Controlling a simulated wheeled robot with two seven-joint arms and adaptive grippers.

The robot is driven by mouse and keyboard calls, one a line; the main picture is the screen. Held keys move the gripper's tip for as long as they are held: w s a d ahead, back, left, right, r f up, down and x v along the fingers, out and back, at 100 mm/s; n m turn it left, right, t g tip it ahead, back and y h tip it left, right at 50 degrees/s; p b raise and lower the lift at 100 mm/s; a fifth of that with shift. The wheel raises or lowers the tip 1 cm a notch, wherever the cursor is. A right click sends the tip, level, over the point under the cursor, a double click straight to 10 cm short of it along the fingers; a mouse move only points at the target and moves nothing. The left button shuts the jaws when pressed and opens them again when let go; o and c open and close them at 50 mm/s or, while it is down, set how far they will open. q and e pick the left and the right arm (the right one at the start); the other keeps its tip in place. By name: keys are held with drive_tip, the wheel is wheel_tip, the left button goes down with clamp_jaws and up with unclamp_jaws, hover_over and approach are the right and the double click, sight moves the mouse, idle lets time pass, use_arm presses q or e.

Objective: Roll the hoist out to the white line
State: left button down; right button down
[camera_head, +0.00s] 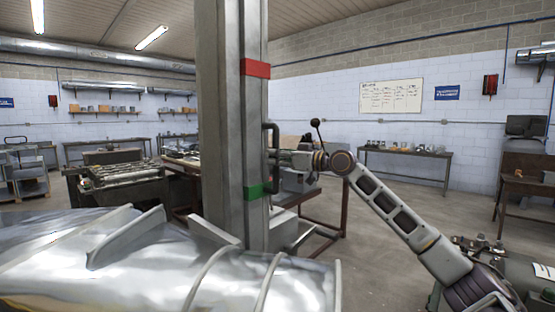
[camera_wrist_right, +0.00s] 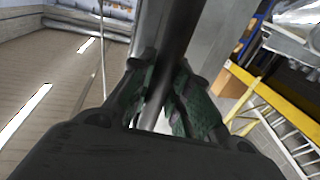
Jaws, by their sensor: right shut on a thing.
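The hoist (camera_head: 232,120) is a tall grey mast close in front of me, with a red band high up and a green band lower down. A dark upright handle (camera_head: 276,132) stands on its right side. My right gripper (camera_head: 280,158) reaches this handle from the right and is shut on it. In the right wrist view the green-padded fingers (camera_wrist_right: 165,95) close around the dark bar. The hoist's base is hidden behind the shiny duct in front. I see no white line in either view. My left gripper is not in view.
A large shiny metal duct (camera_head: 150,255) fills the lower left foreground. Behind the mast stand a roller bench (camera_head: 122,175) and a machine on a brown-legged stand (camera_head: 325,225). A long table (camera_head: 405,155) lines the far wall. Bare floor (camera_head: 385,235) shows at the right.

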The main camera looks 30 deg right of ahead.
drive_tip(key=shift+s+a+f, duration=0.1)
drive_tip(key=shift+a+f, duration=0.05)
drive_tip(key=shift+a, duration=0.25)
drive_tip(key=shift+s+a+f, duration=0.1)
drive_tip(key=shift+a+f, duration=0.05)
drive_tip(key=shift+a, duration=0.25)
drive_tip(key=c, duration=1.6)
unclamp_jaws()
drive_tip(key=shift+c, duration=0.2)
drive_tip(key=o, duration=0.3)
drive_tip(key=shift+s+a+r, duration=0.15)
drive_tip(key=shift+a+r, duration=0.05)
drive_tip(key=shift+r, duration=0.05)
drive_tip(key=shift+d, duration=0.35)
drive_tip(key=shift+v, duration=4.55)
drive_tip(key=shift+v, duration=0.95)
drive_tip(key=shift+s+d, duration=0.1)
drive_tip(key=shift+s, duration=0.2)
